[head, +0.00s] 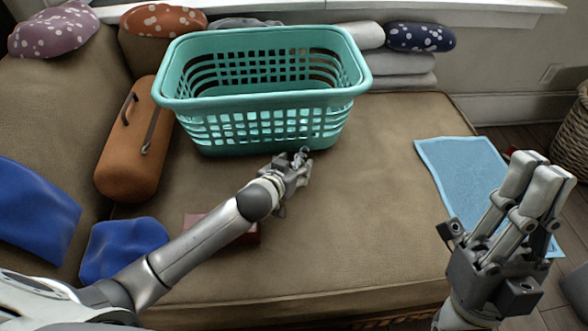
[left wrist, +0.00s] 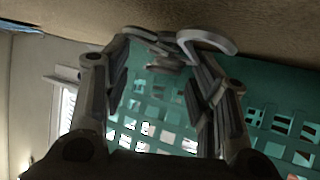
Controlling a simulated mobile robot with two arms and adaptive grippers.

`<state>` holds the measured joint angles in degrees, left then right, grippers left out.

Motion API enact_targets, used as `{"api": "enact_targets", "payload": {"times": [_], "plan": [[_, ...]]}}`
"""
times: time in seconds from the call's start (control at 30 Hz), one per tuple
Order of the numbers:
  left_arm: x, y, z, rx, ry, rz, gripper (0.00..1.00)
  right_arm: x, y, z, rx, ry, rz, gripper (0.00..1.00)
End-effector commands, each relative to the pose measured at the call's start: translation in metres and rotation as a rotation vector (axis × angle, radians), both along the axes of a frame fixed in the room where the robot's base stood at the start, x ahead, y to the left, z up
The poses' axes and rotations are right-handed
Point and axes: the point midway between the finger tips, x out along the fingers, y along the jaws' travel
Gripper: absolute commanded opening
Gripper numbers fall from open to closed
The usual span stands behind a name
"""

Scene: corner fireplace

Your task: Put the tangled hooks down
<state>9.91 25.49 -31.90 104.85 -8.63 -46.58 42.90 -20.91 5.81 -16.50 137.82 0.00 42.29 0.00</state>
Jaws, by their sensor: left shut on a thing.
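My left gripper (head: 297,165) is shut on the tangled hooks (head: 303,154), small grey metal pieces at its fingertips. It is over the tan seat, in front of the basket's near side. In the left wrist view the hooks (left wrist: 212,38) show as pale curved metal between the fingertips, with the seat and basket behind. Whether the hooks touch the seat is unclear.
A teal laundry basket (head: 265,98) stands on the seat. A brown bolster (head: 133,150) lies left of it. A dark red box (head: 240,238) is partly hidden by my left arm. A blue cloth (head: 460,172) lies at right. The seat's middle right is clear.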

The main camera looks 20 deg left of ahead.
Motion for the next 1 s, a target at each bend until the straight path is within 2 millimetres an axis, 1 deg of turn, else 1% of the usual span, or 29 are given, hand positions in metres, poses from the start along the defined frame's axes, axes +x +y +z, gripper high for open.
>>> {"api": "enact_targets", "payload": {"times": [0.03, 0.13, 0.37, 0.4, 0.5, 0.57, 0.9, 1.0], "plan": [[0.0023, -0.0004, -0.0025, 0.000, -0.001, 0.000, 0.18, -0.0056, -0.0012, 0.0000, 0.010, -0.029, 0.002, 0.00], [0.0041, -0.0007, -0.0034, -0.002, -0.002, 0.000, 0.18, -0.0127, -0.0029, 0.0022, 0.022, -0.066, 0.004, 0.00], [0.0046, -0.0006, -0.0031, -0.002, -0.002, 0.000, 0.18, -0.0143, -0.0032, 0.0033, 0.024, -0.073, 0.004, 0.00], [0.0043, -0.0006, -0.0036, -0.001, -0.001, 0.001, 0.56, -0.0143, -0.0032, 0.0032, 0.024, -0.073, 0.004, 0.00], [0.0043, -0.0005, -0.0036, -0.001, -0.001, 0.001, 0.68, -0.0141, -0.0032, 0.0031, 0.024, -0.072, 0.004, 0.00], [0.0042, -0.0006, -0.0035, -0.001, -0.001, 0.001, 0.75, -0.0141, -0.0032, 0.0031, 0.024, -0.072, 0.004, 0.00], [0.0034, -0.0005, -0.0035, -0.001, 0.000, 0.000, 0.75, -0.0137, -0.0031, 0.0034, 0.023, -0.070, 0.003, 0.00], [0.0005, -0.0002, -0.0019, -0.001, 0.001, 0.000, 0.75, -0.0103, -0.0023, 0.0041, 0.018, -0.054, 0.003, 0.00]]}}
